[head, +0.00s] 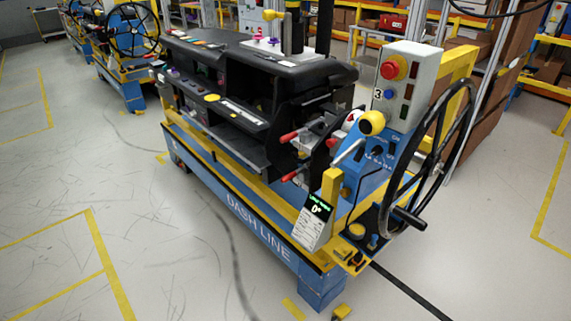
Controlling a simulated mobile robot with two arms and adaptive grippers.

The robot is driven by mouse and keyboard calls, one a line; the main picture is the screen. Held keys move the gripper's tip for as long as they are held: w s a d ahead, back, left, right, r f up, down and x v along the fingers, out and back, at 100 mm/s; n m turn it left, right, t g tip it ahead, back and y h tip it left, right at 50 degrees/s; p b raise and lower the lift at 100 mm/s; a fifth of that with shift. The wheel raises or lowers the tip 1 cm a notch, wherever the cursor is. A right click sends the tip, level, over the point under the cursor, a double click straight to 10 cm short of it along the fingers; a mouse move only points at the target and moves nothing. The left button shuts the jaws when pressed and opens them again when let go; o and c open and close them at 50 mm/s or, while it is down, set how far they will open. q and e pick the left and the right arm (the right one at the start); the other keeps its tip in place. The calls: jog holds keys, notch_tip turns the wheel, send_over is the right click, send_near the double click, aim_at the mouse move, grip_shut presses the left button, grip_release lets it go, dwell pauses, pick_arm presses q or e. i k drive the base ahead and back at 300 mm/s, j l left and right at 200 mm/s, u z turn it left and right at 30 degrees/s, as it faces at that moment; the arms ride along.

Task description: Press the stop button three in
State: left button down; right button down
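A "3" label is on the box, to the left of a blue button (388,97). The box stands above the right end of the dashboard line. Neither of my grippers is in view, so nothing shows touching the button.
A black handwheel (430,150) and a yellow-knobbed lever (371,122) stand in front of and below the box. A black dashboard module (255,85) lies on the blue "DASH LINE" frame (250,222). Open floor lies at left and right front.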

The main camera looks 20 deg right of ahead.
aim_at(387, 70)
jog(key=z, duration=1.3)
